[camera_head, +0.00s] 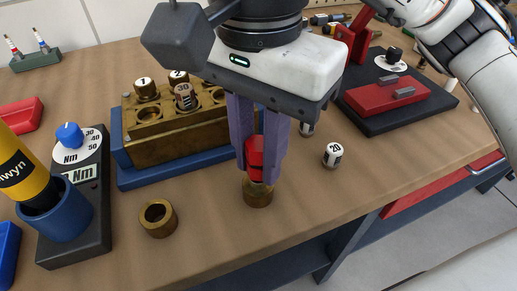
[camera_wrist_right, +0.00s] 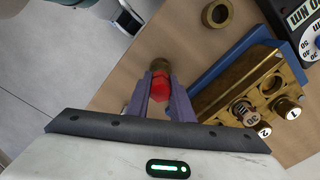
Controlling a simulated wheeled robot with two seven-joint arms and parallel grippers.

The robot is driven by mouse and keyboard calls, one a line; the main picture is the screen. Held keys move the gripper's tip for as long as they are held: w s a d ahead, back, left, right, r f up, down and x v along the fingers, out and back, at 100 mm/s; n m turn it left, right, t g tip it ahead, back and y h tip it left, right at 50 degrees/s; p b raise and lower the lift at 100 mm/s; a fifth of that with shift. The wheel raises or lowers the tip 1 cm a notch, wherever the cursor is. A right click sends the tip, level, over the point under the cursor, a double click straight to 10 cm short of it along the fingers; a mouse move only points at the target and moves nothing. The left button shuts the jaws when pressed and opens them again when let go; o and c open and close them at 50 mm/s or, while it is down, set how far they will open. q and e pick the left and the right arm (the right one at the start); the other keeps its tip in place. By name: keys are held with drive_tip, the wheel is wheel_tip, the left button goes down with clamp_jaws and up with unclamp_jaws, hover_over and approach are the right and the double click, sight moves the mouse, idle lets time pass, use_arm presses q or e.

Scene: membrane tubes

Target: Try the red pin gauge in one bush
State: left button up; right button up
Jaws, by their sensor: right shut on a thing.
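My right gripper (camera_head: 257,178) points down with its purple fingers shut on the red pin gauge (camera_head: 255,155). The gauge is upright, directly over a short brass bush (camera_head: 258,196) standing on the table. Its lower end meets the top of the bush in the picture; I cannot tell how far it is inside. In the right wrist view the red gauge (camera_wrist_right: 160,88) sits between the fingertips, with the bush (camera_wrist_right: 160,66) just beyond. A second brass bush (camera_head: 158,218) with an open hole stands to the left, empty. My left gripper is not in view.
A brass block (camera_head: 170,150) on a blue base holds plugs marked 1, 2 and 30. A plug marked 20 (camera_head: 333,155) stands at right. A black torque stand (camera_head: 85,210) is at left, a black plate with a red block (camera_head: 388,95) at back right. The table's front edge is close.

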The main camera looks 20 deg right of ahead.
drive_tip(key=shift+r, duration=0.2)
drive_tip(key=shift+r+p, duration=2.3)
drive_tip(key=shift+r, duration=0.5)
